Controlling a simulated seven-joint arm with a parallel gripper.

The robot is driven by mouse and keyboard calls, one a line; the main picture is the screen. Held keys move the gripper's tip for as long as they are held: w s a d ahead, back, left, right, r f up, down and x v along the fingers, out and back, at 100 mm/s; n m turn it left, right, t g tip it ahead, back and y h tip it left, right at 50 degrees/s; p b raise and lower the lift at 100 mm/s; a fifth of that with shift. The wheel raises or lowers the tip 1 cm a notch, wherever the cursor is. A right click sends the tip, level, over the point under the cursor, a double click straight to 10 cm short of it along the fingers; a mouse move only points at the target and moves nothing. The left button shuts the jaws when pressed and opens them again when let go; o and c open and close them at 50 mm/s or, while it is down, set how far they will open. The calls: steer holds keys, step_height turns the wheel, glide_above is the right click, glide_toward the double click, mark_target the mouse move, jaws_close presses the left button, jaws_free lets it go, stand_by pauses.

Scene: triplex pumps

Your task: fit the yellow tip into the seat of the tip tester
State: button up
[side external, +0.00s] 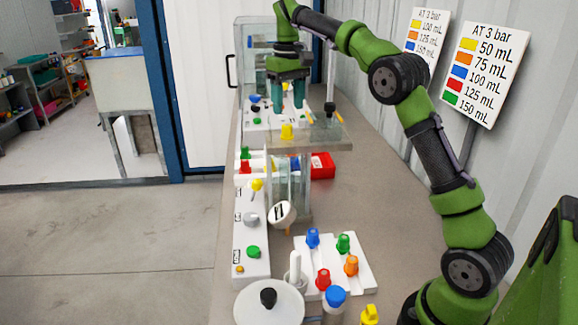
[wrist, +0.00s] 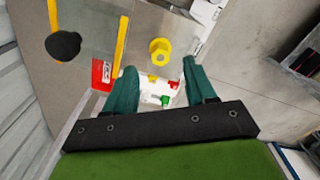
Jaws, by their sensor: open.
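The yellow tip (side external: 287,131) stands upright on the top plate (side external: 330,141) of a clear-walled stand, which looks like the tip tester. In the wrist view the yellow tip (wrist: 160,52) shows from above, with a hexagonal outline and a round top. I cannot tell whether its lower end is in the seat, as the tip covers that spot. My gripper (side external: 287,107) points down above the tip, open and empty. In the wrist view its two teal fingers (wrist: 160,68) are spread, with the tip beyond and between them, apart from both.
A white tray (side external: 362,278) holds blue, green, red and orange tips at the front. A black-knobbed rod (side external: 330,108) rises beside the plate.

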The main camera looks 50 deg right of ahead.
steer(key=shift+r, duration=1.1)
steer(key=shift+s+a+r, duration=0.15)
steer(key=shift+s+r, duration=0.05)
steer(key=s+a+r+t, duration=0.2)
steer(key=s+a+t, duration=0.1)
steer(key=s+a, duration=0.65)
steer(key=s+a+f+t+y, duration=0.1)
steer(key=s+a+f+t, duration=0.1)
steer(key=s+f, duration=0.3)
steer(key=s+a+f+m+t+y, duration=0.1)
steer(key=s+a+f, duration=0.3)
steer(key=s, duration=0.5)
steer(key=shift+s+a+f+t, duration=0.4)
steer(key=shift+f+t, duration=0.2)
steer(key=shift+f, duration=0.35)
